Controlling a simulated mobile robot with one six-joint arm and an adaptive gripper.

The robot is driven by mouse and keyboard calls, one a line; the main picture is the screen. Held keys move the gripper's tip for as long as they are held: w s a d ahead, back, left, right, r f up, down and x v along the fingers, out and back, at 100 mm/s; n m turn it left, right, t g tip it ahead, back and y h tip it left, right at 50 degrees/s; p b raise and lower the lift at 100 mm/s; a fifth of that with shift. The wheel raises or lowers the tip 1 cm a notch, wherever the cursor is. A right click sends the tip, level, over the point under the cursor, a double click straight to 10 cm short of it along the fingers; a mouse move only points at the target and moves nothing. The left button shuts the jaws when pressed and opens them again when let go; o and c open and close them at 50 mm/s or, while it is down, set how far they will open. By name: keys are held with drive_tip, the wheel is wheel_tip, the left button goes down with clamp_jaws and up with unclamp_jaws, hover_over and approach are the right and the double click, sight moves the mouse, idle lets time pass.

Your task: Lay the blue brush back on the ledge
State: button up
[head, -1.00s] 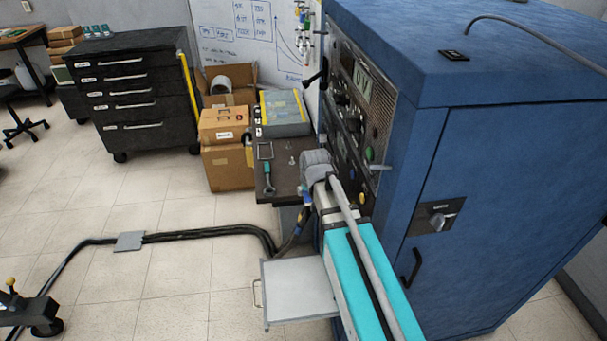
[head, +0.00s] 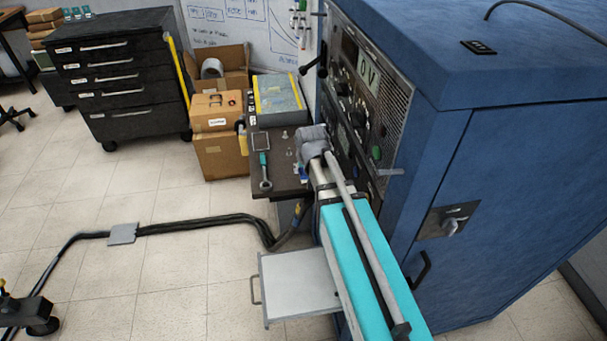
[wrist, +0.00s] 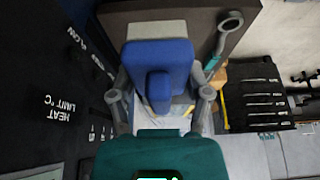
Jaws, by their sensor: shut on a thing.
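A blue brush (wrist: 158,60) sits between the two grey fingers of my gripper (wrist: 160,100) in the wrist view, and the fingers are shut on it. In the head view my gripper (head: 305,164) is at the end of my arm, over the right side of a dark shelf, close to the blue cabinet's front panel. Only a small bit of blue shows there, and the arm hides the rest. No surface is clearly marked as the ledge. The dark shelf (head: 283,178) also shows behind the brush in the wrist view (wrist: 118,25). I cannot tell whether the brush touches it.
A wrench with a teal handle (head: 264,172) lies on the shelf's left side. A grey and yellow case (head: 279,97) stands behind it. The blue cabinet (head: 500,160) closes off the right. A pale open drawer (head: 298,286) juts out below. Cables (head: 200,225) cross the floor.

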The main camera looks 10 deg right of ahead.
drive_tip(key=shift+w, duration=0.1)
drive_tip(key=w+f+b, duration=0.3)
drive_tip(key=w, duration=0.1)
drive_tip(key=w+d+f+b, duration=0.1)
drive_tip(key=w+f+b, duration=0.2)
drive_tip(key=w, duration=0.1)
drive_tip(key=w+d+f+b, duration=0.1)
drive_tip(key=w+f+b, duration=0.2)
drive_tip(key=w, duration=0.1)
drive_tip(key=shift+w, duration=0.35)
drive_tip(key=shift+b+x, duration=0.75)
drive_tip(key=shift+x, duration=0.15)
drive_tip(key=shift+d+f+b, duration=0.1)
drive_tip(key=shift+f+b, duration=1.05)
drive_tip(key=shift+b, duration=0.1)
drive_tip(key=shift+f, duration=0.2)
drive_tip(key=o, duration=1)
drive_tip(key=shift+r, duration=0.1)
